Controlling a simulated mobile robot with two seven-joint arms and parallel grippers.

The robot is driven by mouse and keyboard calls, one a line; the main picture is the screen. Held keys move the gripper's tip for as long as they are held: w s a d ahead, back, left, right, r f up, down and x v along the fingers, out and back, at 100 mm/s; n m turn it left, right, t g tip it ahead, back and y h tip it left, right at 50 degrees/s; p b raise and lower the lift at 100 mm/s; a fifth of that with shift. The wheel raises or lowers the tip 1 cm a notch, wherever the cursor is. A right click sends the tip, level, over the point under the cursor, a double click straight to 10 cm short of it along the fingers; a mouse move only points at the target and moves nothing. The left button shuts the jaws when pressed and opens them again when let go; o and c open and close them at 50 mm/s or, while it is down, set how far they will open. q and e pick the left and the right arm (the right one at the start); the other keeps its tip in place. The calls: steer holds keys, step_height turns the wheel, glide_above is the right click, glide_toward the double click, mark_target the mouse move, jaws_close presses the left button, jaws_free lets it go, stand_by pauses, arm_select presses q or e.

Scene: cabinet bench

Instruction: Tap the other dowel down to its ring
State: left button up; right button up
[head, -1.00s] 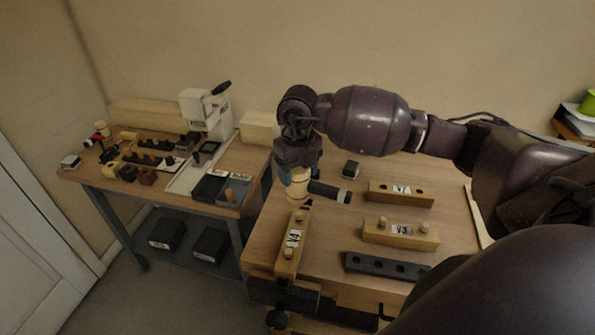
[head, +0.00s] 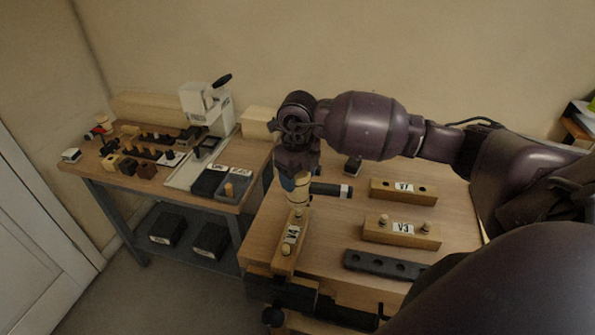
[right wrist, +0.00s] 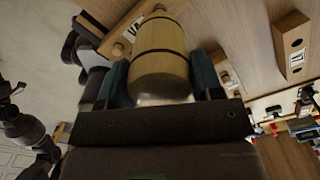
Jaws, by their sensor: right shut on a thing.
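My right gripper (head: 298,178) is shut on a pale wooden cylinder with dark bands (right wrist: 160,55), which looks like a mallet head. In the head view the wooden head (head: 299,195) is right at the far end of the block marked V4 (head: 285,254); I cannot tell whether they touch. A black cylinder (head: 331,190), perhaps the mallet's handle, points right from it. The V4 block also shows in the right wrist view (right wrist: 120,37), with a dowel end (right wrist: 117,50) beside the wooden head. My left gripper is out of view.
On the same bench, the V3 block (head: 375,235) bears two dowels. The V7 block (head: 385,193) shows open holes. A dark block with holes (head: 372,262) lies nearer. A second table with a press (head: 207,110), trays and small parts stands at left.

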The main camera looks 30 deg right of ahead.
steer(key=shift+f, duration=0.7)
steer(key=shift+b, duration=0.3)
steer(key=shift+f, duration=0.1)
steer(key=shift+f+b, duration=1)
steer(key=shift+f, duration=0.4)
steer(key=shift+r, duration=0.25)
steer(key=shift+r+p, duration=0.6)
steer(key=shift+r, duration=0.3)
